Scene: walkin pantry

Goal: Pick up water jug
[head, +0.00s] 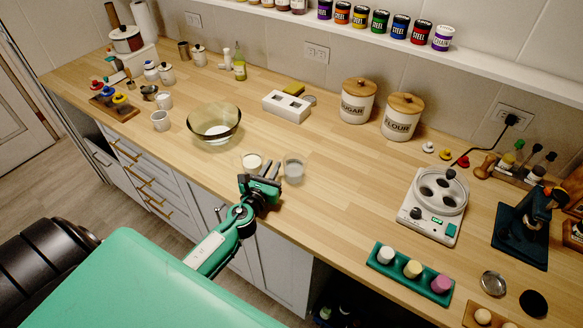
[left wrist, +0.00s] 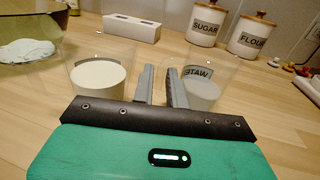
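The water jug (head: 293,169) is a small clear vessel with greyish contents, upright near the counter's front edge. In the left wrist view the jug (left wrist: 203,92) carries a label that reads WATER backwards. A similar clear vessel with cream-coloured contents (head: 252,162) stands to its left; it also shows in the left wrist view (left wrist: 98,76). My left gripper (head: 269,170) is between the two vessels, its fingers parted with nothing between them. In the left wrist view its right finger overlaps the jug's left side; I cannot tell whether they touch. My right gripper is not in view.
A large glass bowl (head: 214,126) stands to the left. A white block with holes (head: 287,106) and the sugar (head: 357,102) and flour (head: 402,118) canisters stand behind. A white appliance (head: 433,205) and green tray (head: 408,270) are to the right. The counter right of the jug is clear.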

